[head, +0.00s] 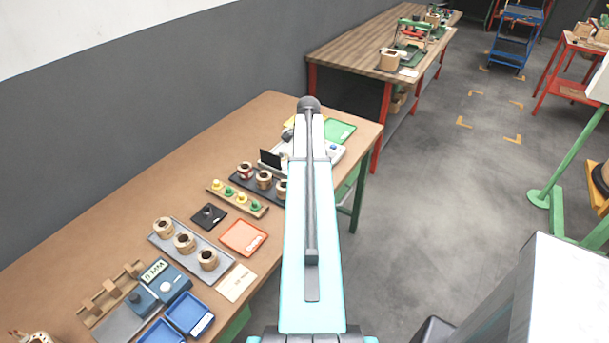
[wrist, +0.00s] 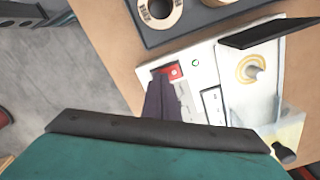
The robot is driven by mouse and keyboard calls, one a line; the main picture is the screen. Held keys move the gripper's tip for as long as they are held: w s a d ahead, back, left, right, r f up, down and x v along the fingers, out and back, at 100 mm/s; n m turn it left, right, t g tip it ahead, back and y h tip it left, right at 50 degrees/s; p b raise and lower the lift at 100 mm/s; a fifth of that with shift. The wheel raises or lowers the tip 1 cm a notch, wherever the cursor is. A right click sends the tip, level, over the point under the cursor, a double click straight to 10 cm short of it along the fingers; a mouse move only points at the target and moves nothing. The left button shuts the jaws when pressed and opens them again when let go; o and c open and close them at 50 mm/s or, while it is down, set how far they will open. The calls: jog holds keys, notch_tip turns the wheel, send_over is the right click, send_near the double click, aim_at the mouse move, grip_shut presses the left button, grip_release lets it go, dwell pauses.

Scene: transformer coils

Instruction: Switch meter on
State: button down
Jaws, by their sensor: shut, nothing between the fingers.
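The meter is a white flat-topped device (wrist: 207,78) in the wrist view. It carries a red switch (wrist: 174,71) near its left end and a small green-ringed round mark beside that. My gripper (wrist: 158,80) is shut and empty, with its dark fingertips over or against the red switch's left side. I cannot tell whether they touch it, and they hide part of it. In the head view the white device (head: 335,152) shows partly at the far end of the bench, and my arm hides the rest of it and my gripper.
A dark raised panel (wrist: 265,32) and a pale plate with a brass ring and knob (wrist: 252,70) lie right of the switch. A dark tray (head: 240,186) with wooden coils stands close by. More trays and blocks cover the brown bench (head: 110,215) toward the front.

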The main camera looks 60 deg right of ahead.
notch_tip(320, 180, up, 7)
jog(key=p, duration=0.4)
dwell(0.7)
jog(key=shift+s+f, duration=0.1)
jog(key=shift+f, duration=0.05)
dwell(0.4)
